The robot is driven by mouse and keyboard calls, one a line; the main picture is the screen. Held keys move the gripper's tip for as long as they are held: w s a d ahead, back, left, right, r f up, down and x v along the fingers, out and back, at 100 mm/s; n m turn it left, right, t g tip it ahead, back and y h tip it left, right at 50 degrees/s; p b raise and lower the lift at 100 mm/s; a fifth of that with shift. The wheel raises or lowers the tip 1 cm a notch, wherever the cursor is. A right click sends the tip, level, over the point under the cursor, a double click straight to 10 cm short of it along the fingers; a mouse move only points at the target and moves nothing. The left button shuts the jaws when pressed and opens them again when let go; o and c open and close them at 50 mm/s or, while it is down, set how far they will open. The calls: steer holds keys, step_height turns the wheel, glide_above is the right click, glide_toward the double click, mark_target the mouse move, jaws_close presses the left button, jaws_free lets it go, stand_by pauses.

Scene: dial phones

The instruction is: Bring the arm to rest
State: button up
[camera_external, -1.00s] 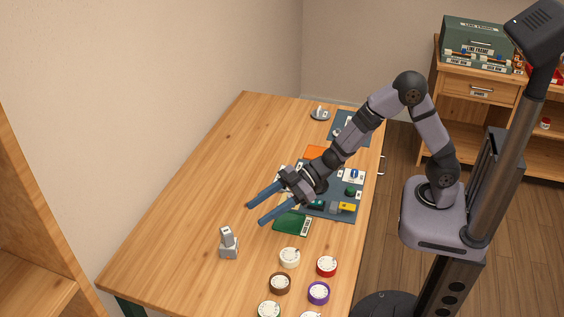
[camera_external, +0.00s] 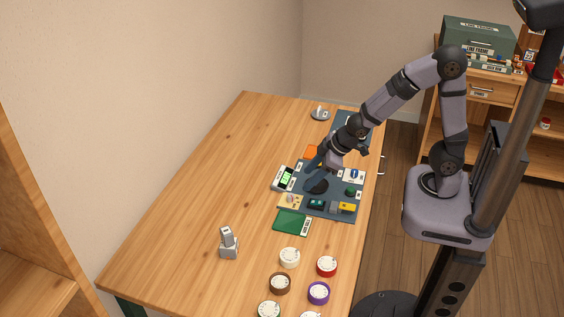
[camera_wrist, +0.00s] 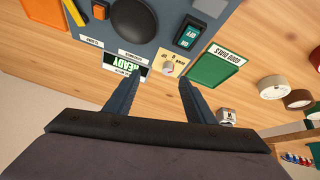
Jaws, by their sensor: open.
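My gripper (camera_external: 314,164) is open and empty above the blue-grey panel (camera_external: 332,206) in the external view, with its arm folded up on the right. In the wrist view the two dark blue fingers of my gripper (camera_wrist: 160,78) stand apart, with nothing between them but panel and table behind. A small display (camera_wrist: 124,64) reading READY lies beyond the left finger; it also shows lit green in the external view (camera_external: 285,178). A round dark disc (camera_wrist: 132,20) sits on the panel, and a green ON/OFF switch (camera_wrist: 188,36) is beside it.
A green GOOD DIALS tray (camera_external: 291,222) lies in front of the panel. White (camera_external: 290,257), red (camera_external: 326,266), brown (camera_external: 280,283) and purple (camera_external: 318,292) dials stand near the front. A grey stand (camera_external: 228,244) is at left. The table's left half is mostly clear.

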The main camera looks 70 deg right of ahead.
steer(key=s+d+r+m+g+p, duration=0.1)
steer(key=s+g, duration=0.2)
steer(key=s, duration=0.6)
steer(key=s+d+m+g+p, duration=0.1)
steer(key=s+g, duration=0.2)
steer(key=s, duration=0.6)
steer(key=shift+d+r+m, duration=0.15)
steer(key=shift+r+m, duration=0.25)
